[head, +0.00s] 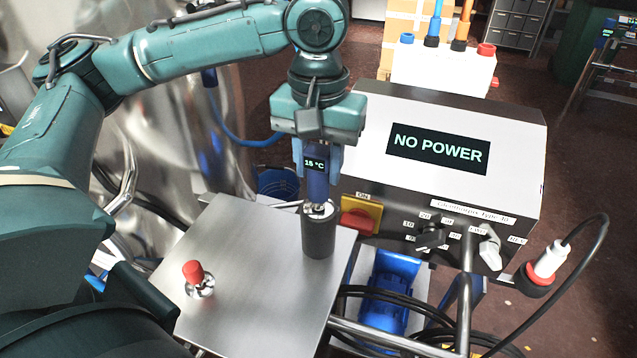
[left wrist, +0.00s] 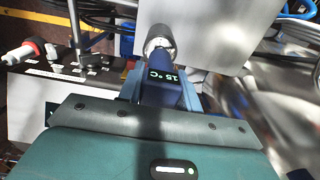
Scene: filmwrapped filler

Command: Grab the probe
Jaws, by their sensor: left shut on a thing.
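My right gripper is not in view.
A control box (head: 455,150) reading NO POWER stands right of the probe, with a red and yellow switch (head: 359,217) close by. A red-topped valve (head: 197,275) stands on the plate. A large steel tank (head: 150,130) is behind my left arm. Cables and rails lie at lower right.

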